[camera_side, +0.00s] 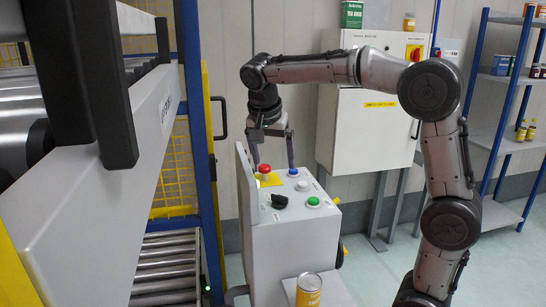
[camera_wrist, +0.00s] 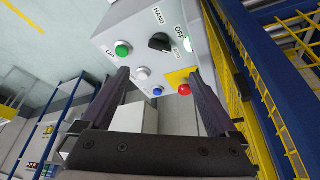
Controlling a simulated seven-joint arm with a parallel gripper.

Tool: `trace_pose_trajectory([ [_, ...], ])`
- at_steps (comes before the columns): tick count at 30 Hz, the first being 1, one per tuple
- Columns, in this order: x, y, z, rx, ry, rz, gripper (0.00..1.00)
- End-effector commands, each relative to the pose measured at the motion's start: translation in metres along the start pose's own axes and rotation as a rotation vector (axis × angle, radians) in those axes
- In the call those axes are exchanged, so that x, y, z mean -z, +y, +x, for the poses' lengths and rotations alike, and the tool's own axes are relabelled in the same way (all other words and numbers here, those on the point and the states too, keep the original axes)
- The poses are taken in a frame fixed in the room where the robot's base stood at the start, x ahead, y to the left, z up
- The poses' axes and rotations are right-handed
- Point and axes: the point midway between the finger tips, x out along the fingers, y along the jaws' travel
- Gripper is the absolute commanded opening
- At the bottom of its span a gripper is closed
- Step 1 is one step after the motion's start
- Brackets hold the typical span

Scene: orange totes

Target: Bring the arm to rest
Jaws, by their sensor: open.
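My gripper (camera_side: 273,160) is open and empty, pointing down over the control box (camera_side: 285,252) in the side view. In that view its left finger ends close to the red button (camera_side: 265,168); I cannot tell whether they touch. In the wrist view my gripper's two fingers (camera_wrist: 158,76) stand wide apart, with a white button (camera_wrist: 143,73) and a blue button (camera_wrist: 158,91) seen between them. The red button also shows there (camera_wrist: 184,89), by the right finger. My arm reaches left from its base at the lower right, its elbow raised.
The box top also has a green button (camera_side: 313,202) and a black knob (camera_side: 279,201). A yellow can (camera_side: 309,290) stands in front of the box. A white cabinet (camera_side: 372,130) is behind it. A yellow mesh fence (camera_side: 178,170) and rollers are left; a blue shelf (camera_side: 500,140) is right.

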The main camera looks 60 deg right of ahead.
Motion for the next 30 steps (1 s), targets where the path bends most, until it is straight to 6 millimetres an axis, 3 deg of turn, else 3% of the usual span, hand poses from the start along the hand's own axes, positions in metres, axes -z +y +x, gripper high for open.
trace_pose_trajectory([
  [13, 0.000, 0.000, -0.001, 0.000, 0.000, -0.001, 0.95],
  [17, 0.002, 0.005, -0.017, 0.037, 0.012, 0.008, 0.95],
  [20, -0.004, 0.026, -0.037, 0.082, 0.018, 0.015, 0.95],
  [24, -0.034, 0.072, -0.055, 0.177, -0.008, -0.070, 0.95],
  [30, -0.094, 0.134, -0.046, 0.340, -0.030, -0.403, 0.95],
])
